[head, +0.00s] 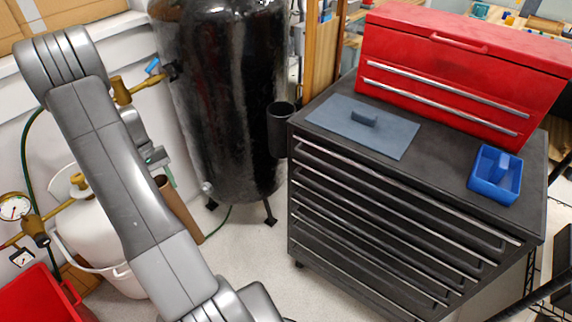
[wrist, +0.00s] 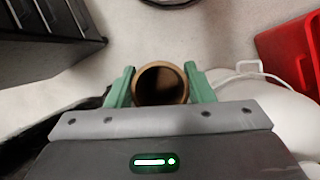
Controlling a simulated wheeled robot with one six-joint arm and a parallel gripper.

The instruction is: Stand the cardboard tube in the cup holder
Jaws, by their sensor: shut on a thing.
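The cardboard tube (head: 180,208) is brown and hangs roughly upright at the lower left of the head view, partly behind my arm. In the wrist view its round open end (wrist: 161,84) faces the camera. My gripper (wrist: 160,85) has green fingers, shut on the tube from both sides near its upper end; a finger also shows in the head view. The cup holder (head: 281,132) is a black open-topped cup on the left side of the dark drawer cabinet. It is right of the tube and apart from it; its inside is dark.
A black tank (head: 235,100) stands behind the tube and cup holder. A white container (head: 88,225) and red bin (head: 40,295) are at left. Floor before the cabinet is clear.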

